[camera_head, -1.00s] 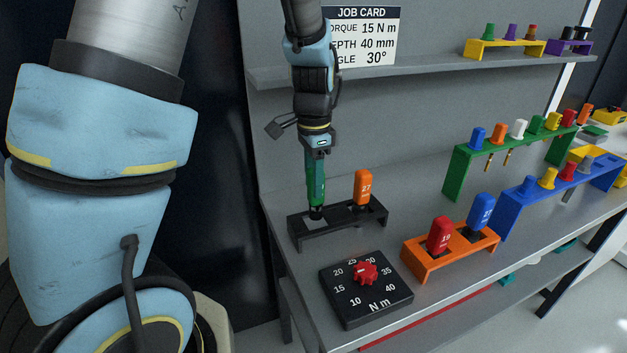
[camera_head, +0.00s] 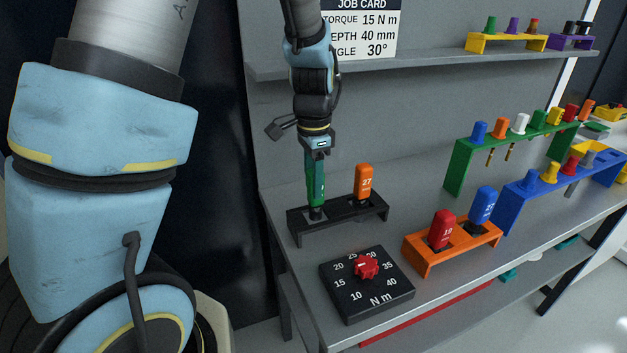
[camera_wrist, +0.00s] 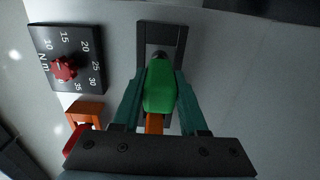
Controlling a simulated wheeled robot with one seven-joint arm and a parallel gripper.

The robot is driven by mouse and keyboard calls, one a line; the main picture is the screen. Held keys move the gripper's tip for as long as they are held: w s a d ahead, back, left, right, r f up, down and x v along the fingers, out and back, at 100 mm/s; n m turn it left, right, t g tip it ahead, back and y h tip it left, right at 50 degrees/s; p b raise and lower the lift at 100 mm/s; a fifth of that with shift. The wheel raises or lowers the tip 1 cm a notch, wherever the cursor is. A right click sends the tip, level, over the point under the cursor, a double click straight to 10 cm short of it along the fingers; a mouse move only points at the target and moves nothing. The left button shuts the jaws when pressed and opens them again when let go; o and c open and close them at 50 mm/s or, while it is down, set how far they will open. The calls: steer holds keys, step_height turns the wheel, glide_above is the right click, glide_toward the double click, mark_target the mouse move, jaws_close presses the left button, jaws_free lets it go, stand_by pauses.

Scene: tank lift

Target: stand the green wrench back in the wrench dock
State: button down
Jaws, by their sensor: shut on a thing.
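The green wrench (camera_wrist: 160,92) is upright between the dark green fingers of my gripper (camera_wrist: 160,74), which is shut on it. In the head view my gripper (camera_head: 316,188) points straight down at the left slot of the black wrench dock (camera_head: 345,226). The fingers hide most of the wrench there. Its dark lower end meets the left slot; I cannot tell how deep it sits. The dock also shows in the wrist view (camera_wrist: 181,38). An orange wrench marked 27 (camera_head: 364,182) stands in the dock's right slot.
A black torque dial block (camera_head: 367,295) with a red knob lies in front of the dock. An orange rack (camera_head: 425,262) with red and blue wrenches stands to the right. Green (camera_head: 457,170) and blue (camera_head: 514,212) racks stand beyond. A shelf (camera_head: 420,62) runs above.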

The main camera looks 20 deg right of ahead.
steer(key=shift+f+b, duration=1.5)
steer(key=shift+f, duration=0.55)
steer(key=shift+c, duration=1.8)
jaws_free()
step_height(320, 180, up, 9)
steer(key=p, duration=0.7)
steer(key=shift+r, duration=0.1)
